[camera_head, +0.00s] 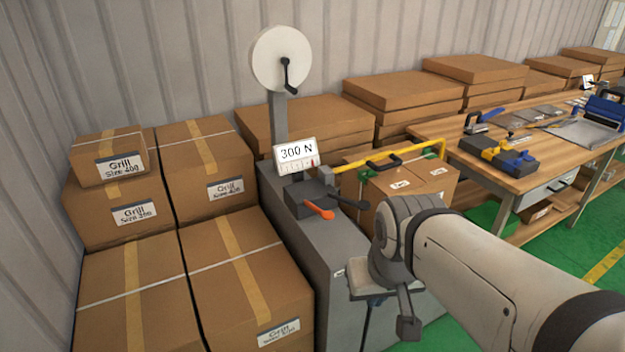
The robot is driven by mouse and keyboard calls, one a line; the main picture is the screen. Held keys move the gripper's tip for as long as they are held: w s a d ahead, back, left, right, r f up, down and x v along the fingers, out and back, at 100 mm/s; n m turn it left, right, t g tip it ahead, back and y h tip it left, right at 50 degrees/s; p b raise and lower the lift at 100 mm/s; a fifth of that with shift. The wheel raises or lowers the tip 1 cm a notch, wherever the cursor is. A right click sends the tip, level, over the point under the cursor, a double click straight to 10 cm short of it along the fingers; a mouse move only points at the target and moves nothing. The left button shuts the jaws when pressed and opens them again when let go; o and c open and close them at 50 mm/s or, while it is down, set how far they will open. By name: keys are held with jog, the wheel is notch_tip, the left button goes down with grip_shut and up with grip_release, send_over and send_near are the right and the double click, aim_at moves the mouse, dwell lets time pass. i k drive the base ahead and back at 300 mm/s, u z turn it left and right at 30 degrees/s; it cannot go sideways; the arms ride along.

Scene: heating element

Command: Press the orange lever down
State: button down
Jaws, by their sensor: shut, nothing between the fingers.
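Behind the block, a sign reading "300 N" (296,153) stands below a tall post with a round white dial (281,60) and a black crank. My gripper (372,300) is shut and empty, pointing down below my wrist, to the lower right of the orange lever and apart from it in the picture.
Stacked cardboard boxes (215,165) crowd the left side, close to the cabinet. A yellow rail (400,150) and boxes stand behind my wrist. A wooden workbench (530,165) with tools runs along the right. The space above the orange lever looks clear.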

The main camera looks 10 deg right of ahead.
aim_at(327, 215)
jog(key=i, duration=0.9)
jog(key=u, duration=0.05)
